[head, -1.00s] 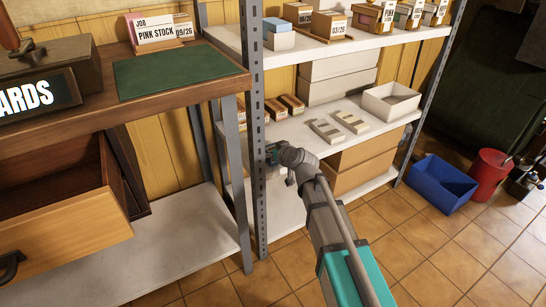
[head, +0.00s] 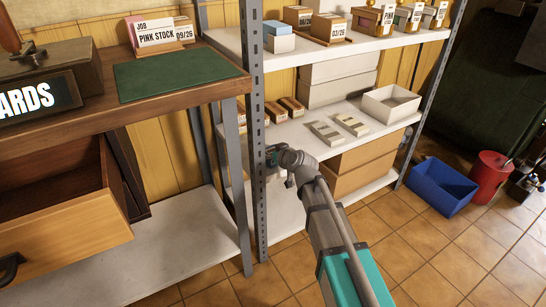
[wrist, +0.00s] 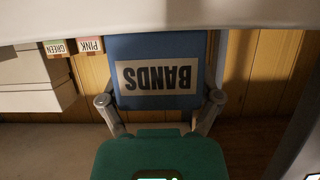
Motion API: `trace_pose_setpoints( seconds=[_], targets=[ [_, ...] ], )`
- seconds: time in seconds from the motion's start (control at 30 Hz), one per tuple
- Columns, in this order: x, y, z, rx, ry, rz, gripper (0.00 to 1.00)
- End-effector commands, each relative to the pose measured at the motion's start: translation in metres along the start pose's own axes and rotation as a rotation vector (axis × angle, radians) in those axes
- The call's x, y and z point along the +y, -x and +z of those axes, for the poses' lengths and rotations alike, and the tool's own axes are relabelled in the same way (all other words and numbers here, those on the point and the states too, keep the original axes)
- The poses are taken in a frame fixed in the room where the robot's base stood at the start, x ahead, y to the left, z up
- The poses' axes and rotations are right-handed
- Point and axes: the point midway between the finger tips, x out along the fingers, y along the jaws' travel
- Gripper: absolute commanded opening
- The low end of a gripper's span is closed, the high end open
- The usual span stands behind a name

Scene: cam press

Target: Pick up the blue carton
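The blue carton (wrist: 160,45) fills the middle of the wrist view, with a pale label reading BANDS upside down. My gripper (wrist: 160,98) has one grey finger at each side edge of the carton, and both appear to touch it. The gripper looks shut on the carton. A white shelf board (wrist: 160,22) across the top of the wrist view hides one end of the carton.
The grey rack post (head: 258,170) stands just left of my gripper. Brown boxes (head: 362,165) lie to its right on the lower shelf. Small boxes labelled GREEN (wrist: 57,47) and PINK (wrist: 90,45) are beside the carton. A blue bin (head: 443,187) stands on the floor.

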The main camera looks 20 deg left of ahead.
Motion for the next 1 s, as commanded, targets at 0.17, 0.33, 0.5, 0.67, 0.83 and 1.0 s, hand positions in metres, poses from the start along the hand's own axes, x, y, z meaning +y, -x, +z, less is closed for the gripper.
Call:
trace_pose_setpoints(
  seconds=[0.17, 0.33, 0.5, 0.67, 0.83, 1.0],
  targets=[
    [0.000, -0.001, 0.000, -0.002, 0.001, -0.001, 0.31],
    [0.000, -0.001, 0.001, -0.002, 0.001, -0.001, 0.30],
    [0.000, 0.000, -0.001, -0.002, 0.001, -0.001, 0.30],
    [0.000, 0.002, -0.006, -0.002, 0.001, -0.001, 0.30],
    [0.001, 0.006, -0.016, -0.001, 0.000, 0.000, 0.30],
    [0.001, 0.012, -0.030, -0.001, 0.000, 0.000, 0.30]
  ],
)
